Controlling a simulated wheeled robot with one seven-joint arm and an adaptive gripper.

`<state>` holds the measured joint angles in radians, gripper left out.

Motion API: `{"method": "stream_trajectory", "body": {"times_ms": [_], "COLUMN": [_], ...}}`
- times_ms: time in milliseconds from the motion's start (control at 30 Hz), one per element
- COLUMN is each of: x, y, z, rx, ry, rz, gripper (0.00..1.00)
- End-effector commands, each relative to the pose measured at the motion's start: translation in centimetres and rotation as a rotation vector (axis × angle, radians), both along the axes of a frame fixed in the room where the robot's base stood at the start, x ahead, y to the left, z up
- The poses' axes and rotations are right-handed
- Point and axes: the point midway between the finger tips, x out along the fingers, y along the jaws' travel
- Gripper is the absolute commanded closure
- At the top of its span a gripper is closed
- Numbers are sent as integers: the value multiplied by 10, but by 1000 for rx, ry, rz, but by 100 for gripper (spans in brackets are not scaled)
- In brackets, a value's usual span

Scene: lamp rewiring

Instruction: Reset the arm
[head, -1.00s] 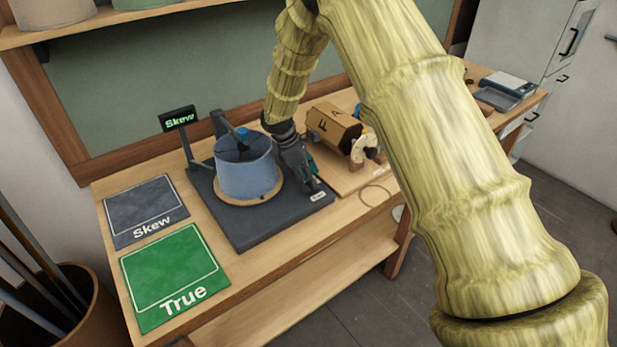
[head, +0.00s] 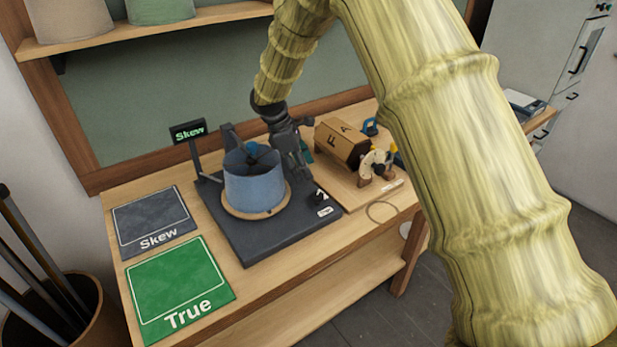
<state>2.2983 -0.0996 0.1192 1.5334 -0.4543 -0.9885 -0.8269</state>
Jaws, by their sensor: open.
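My gripper (head: 297,163) is open and points down just right of the blue lampshade, over the dark base plate. I cannot see anything between its fingers. My arm comes in from the right and bends down behind the workbench's middle. The blue lampshade (head: 254,188) stands upright on a round wooden disc (head: 258,214) on the dark base plate (head: 268,238). A small black switch-like part (head: 319,197) sits on the plate's right side, in front of my gripper.
A display (head: 188,131) reads "Skew". A grey Skew mat (head: 152,217) and a green True mat (head: 178,282) lie at left. A wooden block marked F and A (head: 342,142) and a small fixture (head: 377,163) stand right of my gripper. A shelf (head: 160,27) hangs above.

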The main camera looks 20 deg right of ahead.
Motion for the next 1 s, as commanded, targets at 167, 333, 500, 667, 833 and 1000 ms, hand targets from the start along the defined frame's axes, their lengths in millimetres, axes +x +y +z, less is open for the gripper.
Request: {"method": "stream_trajectory", "body": {"times_ms": [167, 333, 500, 667, 833, 1000], "x": [1, 1, 1, 1, 1, 1], "y": [4, 5, 5, 5, 5, 5], "z": [11, 13, 13, 25, 57, 79], "rx": [-1, -1, -1, -1, 0, -1], "ry": [0, 1, 0, 0, 0, 0], "rz": [0, 0, 0, 0, 0, 0], "gripper": [43, 43, 43, 43, 43, 43]}}
